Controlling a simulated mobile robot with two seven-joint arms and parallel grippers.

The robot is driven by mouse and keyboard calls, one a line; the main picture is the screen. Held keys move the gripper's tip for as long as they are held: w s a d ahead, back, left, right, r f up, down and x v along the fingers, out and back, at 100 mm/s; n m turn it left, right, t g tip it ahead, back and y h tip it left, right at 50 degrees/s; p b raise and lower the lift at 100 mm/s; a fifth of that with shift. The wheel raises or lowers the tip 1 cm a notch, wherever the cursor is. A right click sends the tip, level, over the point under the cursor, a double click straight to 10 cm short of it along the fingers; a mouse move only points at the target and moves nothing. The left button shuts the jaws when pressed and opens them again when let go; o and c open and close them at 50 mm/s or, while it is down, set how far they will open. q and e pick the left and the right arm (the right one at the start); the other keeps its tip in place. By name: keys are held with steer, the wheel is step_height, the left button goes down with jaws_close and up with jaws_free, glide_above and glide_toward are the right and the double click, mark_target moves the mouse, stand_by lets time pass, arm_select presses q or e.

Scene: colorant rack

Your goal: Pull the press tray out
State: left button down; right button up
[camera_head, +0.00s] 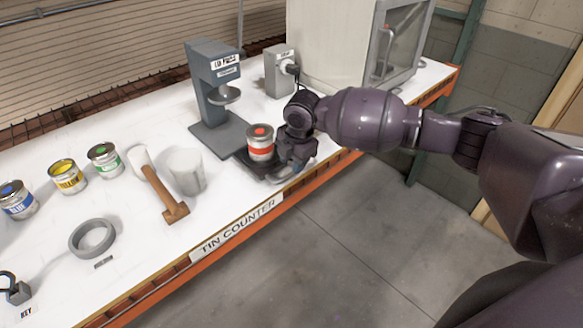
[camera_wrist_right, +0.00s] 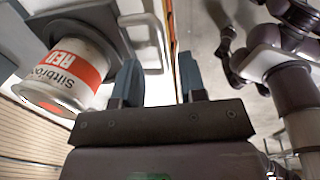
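The press (camera_head: 222,95) stands upright on the white counter, with its dark base plate in front. The dark press tray (camera_head: 248,161) reaches from that base toward the counter's front edge and carries a red-labelled tin (camera_head: 260,142). The tin also shows in the right wrist view (camera_wrist_right: 68,75). My right gripper (camera_head: 285,172) is at the tray's front end, beside the tin. In the wrist view its two fingers (camera_wrist_right: 160,75) are apart, and the tray's light grey handle (camera_wrist_right: 152,40) shows at the left finger's tip. Contact is unclear. My left gripper is not in view.
Green (camera_head: 104,160), yellow (camera_head: 67,177) and blue (camera_head: 17,200) tins and a grey ring (camera_head: 92,238) are farther left. A pale cabinet (camera_head: 330,45) stands behind right. Open floor lies in front.

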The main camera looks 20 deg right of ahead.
step_height(320, 180, up, 7)
steer(key=s, duration=0.1)
steer(key=shift+d, duration=0.2)
stand_by(0.5)
